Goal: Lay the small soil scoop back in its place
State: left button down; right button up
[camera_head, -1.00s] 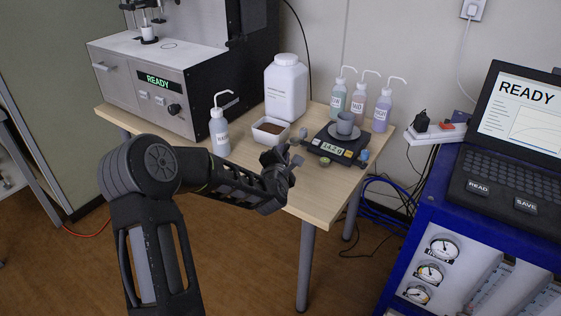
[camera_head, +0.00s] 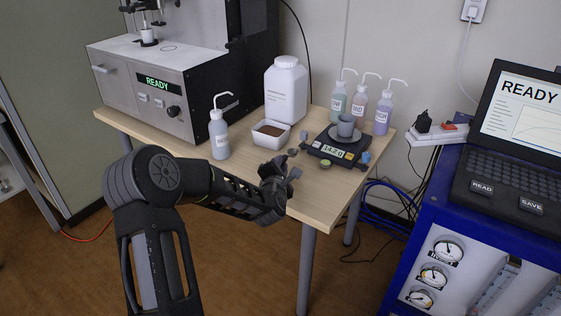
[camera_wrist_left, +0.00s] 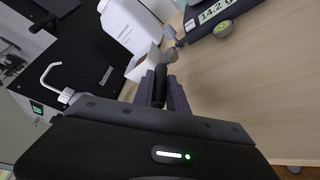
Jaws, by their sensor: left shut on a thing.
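My left gripper (camera_head: 292,177) is over the front edge of the wooden table and shut on the soil scoop. In the left wrist view, the scoop's dark handle (camera_wrist_left: 160,82) sits between the fingertips. Its small grey bowl (camera_wrist_left: 171,55) points away from the gripper, and it also shows just beyond the fingers in the head view (camera_head: 292,152). Whether the scoop touches the table is unclear. The white soil tray (camera_head: 256,137), with brown soil in it, stands behind and left of the scoop. My right gripper is not in view.
A black scale (camera_head: 338,158) carrying a grey cup (camera_head: 346,125) stands right of the scoop. A wash bottle (camera_head: 219,138) stands left of the tray, and a large white jar (camera_head: 286,92) behind it. Several bottles stand behind the scale. Bare table (camera_head: 318,195) lies in front of the scale.

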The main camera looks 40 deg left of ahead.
pick_arm(q)
jog(key=shift+f+b, duration=0.4)
jog(key=shift+f, duration=0.85)
jog(key=shift+f+b, duration=0.7)
jog(key=shift+b, duration=0.05)
jog(key=c, duration=1.3)
grip_release()
jog(key=shift+o, duration=0.2)
jog(key=shift+v, duration=3.95)
